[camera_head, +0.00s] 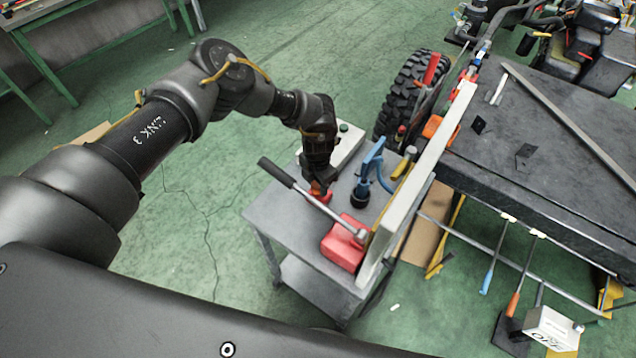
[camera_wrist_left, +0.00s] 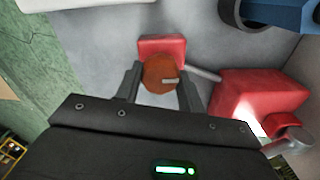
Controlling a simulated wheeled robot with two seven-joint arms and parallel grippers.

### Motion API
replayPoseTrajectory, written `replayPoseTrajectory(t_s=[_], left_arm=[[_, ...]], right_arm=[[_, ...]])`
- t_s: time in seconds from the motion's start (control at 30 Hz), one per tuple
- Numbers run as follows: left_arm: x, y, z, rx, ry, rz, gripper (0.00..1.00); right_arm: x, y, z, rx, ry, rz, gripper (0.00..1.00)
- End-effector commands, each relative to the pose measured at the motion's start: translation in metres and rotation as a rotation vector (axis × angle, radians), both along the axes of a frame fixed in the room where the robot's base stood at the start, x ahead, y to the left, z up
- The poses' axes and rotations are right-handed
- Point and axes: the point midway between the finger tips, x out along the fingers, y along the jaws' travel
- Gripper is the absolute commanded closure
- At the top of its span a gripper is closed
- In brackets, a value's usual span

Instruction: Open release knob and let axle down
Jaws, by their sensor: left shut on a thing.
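A small red block with a round orange-brown release knob (camera_wrist_left: 160,74) sits on the grey cart top. My left gripper (camera_wrist_left: 158,88) points down at it in the left wrist view, with one finger on each side of the knob, shut on it. In the head view the left gripper (camera_head: 319,187) hides most of the knob, and part of the red block (camera_head: 321,198) shows below it. A thin metal rod joins the block to a larger red pump body (camera_head: 343,243), also in the left wrist view (camera_wrist_left: 258,102). I cannot pick out the axle. My right gripper is not in view.
A long black-handled lever (camera_head: 277,172) slants over the grey cart (camera_head: 262,214) to the pump. A blue tool (camera_head: 371,160) stands behind it. A pale upright board (camera_head: 412,195) edges the cart's right side. The dark chassis (camera_head: 540,150) and a tyre (camera_head: 402,97) lie beyond.

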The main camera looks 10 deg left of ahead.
Motion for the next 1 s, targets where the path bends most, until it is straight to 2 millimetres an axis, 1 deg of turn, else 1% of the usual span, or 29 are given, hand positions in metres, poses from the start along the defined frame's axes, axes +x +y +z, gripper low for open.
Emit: replayPoseTrajectory(t_s=[0.17, 0.37, 0.7, 1.0], left_arm=[[0.0, 0.0, -0.001, 0.0, 0.0, 0.033, 0.84], [0.0, 0.0, -0.002, -0.003, 0.0, 0.14, 0.84], [0.0, -0.001, -0.002, -0.003, 0.001, 0.445, 0.84], [0.0, -0.001, -0.001, -0.001, 0.0, 0.72, 0.84]], right_arm=[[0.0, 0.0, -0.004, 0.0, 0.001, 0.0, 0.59], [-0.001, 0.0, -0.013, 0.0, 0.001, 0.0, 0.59], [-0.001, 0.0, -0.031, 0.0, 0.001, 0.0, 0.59], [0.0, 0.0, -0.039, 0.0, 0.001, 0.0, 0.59]])
